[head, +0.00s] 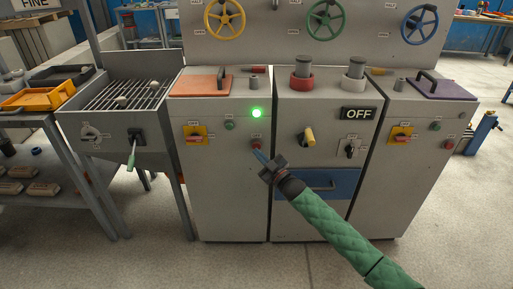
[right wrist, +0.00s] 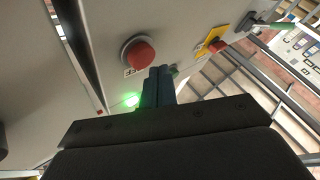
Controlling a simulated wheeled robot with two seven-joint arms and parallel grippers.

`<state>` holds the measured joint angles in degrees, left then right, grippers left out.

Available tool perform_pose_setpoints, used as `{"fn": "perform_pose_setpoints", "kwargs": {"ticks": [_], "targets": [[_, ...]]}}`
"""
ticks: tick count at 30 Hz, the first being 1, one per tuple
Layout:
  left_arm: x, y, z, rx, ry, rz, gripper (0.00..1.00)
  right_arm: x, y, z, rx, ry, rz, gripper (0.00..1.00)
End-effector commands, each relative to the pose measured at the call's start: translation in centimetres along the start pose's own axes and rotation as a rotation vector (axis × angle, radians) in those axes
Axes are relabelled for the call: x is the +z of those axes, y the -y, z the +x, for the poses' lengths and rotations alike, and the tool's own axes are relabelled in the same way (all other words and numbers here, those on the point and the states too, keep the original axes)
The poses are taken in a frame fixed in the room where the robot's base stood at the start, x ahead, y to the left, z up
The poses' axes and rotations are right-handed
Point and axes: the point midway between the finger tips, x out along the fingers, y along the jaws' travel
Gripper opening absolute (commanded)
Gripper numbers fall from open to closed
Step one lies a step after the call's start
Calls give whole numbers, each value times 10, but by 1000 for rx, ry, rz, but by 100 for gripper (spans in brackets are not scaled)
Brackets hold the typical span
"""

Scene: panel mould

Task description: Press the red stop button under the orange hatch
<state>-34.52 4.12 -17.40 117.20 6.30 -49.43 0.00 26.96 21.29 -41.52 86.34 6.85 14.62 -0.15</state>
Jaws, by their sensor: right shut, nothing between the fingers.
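The orange hatch (head: 201,84) lies flat and closed on top of the left grey cabinet (head: 218,190), with a dark handle on it. The red stop button (head: 255,143) is on that cabinet's front face, below a glowing green lamp (head: 256,113). My right gripper (head: 259,156) is shut and empty, its blue fingertips just below the button in the head view. In the right wrist view the button (right wrist: 140,53) stands out from the panel, beside the shut fingertips (right wrist: 158,75). I cannot tell whether they touch. My left gripper is not in view.
A yellow plate with a red switch (head: 194,135) and a dark green button (head: 229,125) are on the same face. The middle cabinet has a blue drawer (head: 318,184) and an OFF sign (head: 357,113). A sink-like grate bench (head: 110,130) stands at the left.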

Motion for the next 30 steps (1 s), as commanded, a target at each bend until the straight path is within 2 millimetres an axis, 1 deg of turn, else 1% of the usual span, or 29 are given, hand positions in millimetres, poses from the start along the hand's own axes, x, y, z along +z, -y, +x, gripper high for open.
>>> {"fn": "perform_pose_setpoints", "kwargs": {"ticks": [8,17,30], "targets": [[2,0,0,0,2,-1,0,0,0,0,0,0,0,0],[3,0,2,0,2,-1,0,4,-4,6,0,0,1,0],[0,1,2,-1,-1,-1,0,4,-5,6,0,0,0,0]]}}
